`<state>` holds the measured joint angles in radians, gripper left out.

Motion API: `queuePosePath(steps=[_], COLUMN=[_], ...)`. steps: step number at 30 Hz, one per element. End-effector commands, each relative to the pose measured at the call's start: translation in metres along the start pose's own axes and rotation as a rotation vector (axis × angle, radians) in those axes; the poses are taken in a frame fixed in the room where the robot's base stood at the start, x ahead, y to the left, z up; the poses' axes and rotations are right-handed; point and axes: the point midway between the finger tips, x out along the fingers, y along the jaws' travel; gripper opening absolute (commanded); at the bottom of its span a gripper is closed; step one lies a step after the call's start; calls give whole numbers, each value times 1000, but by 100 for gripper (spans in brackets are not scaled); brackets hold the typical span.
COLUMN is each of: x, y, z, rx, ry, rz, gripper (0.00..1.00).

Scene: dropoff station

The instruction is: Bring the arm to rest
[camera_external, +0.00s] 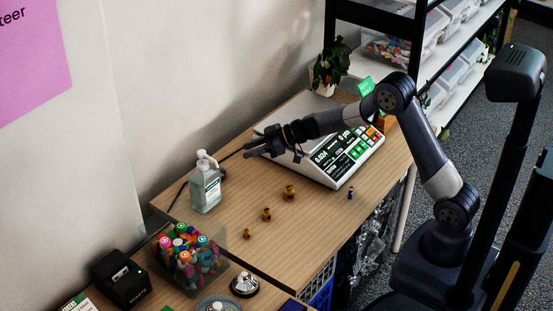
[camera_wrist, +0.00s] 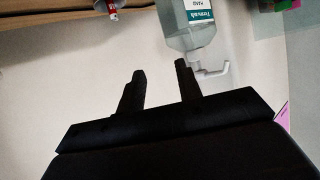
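My arm reaches from the right over the wooden table (camera_external: 232,232). The gripper is open and empty.
A sanitizer bottle (camera_external: 206,187) stands left of my gripper; it also shows in the wrist view (camera_wrist: 190,25). Small brass-coloured weights (camera_external: 267,214) stand on the table. A bin of colourful pens (camera_external: 188,256), a bell (camera_external: 245,285) and a black printer (camera_external: 122,280) are in front. A shelf rack (camera_external: 410,45) stands behind.

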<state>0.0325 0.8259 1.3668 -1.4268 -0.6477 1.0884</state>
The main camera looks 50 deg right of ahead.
Motion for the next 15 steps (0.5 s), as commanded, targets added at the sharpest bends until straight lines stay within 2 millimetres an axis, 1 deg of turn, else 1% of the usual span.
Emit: queuePosePath(steps=[15], x=[-60], y=[-42], z=[29], rx=[2], ry=[5], rz=[4], gripper=[33])
